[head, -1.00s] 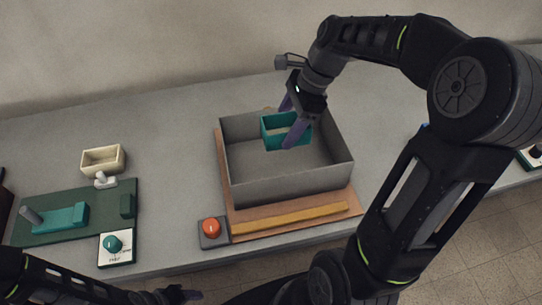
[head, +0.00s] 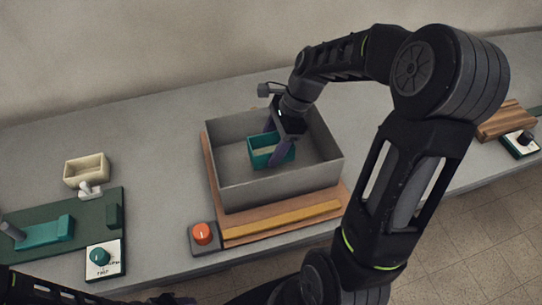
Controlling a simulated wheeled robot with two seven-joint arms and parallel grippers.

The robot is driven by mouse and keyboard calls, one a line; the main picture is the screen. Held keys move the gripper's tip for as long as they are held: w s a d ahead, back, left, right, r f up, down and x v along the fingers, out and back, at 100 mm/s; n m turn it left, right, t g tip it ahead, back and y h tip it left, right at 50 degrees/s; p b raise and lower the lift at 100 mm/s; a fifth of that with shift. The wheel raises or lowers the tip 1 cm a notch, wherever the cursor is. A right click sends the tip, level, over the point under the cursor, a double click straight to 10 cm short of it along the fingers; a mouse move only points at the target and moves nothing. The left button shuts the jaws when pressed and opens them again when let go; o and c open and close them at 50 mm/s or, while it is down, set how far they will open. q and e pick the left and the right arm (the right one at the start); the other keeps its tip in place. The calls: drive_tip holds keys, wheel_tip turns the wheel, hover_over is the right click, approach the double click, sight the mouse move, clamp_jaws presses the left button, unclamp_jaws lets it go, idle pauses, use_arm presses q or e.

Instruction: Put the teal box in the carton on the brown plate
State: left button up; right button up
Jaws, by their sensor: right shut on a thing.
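The teal box (head: 259,159) is a small open-topped box. It is inside the grey open carton (head: 285,190), towards the back; I cannot tell whether it touches the carton floor. The carton stands on the brown plate (head: 212,190), whose edge shows at the left and front. My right gripper (head: 275,148) reaches down into the carton and is shut on the teal box, its fingers hiding part of the box. My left gripper (head: 172,299) is at the bottom edge, mostly cut off, and its jaws cannot be made out.
An orange knob (head: 202,233) and a yellow bar (head: 285,221) lie in front of the carton. At left are a cream box (head: 87,169), a green board (head: 70,208) and a teal-knob dial (head: 100,258). A wooden block (head: 505,121) lies far right.

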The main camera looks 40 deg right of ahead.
drive_tip(key=shift+f, duration=0.2)
drive_tip(key=shift+f, duration=1.75)
drive_tip(key=shift+f, duration=0.15)
drive_tip(key=o, duration=1.4)
drive_tip(key=v, duration=1.2)
drive_tip(key=shift+s+a, duration=0.1)
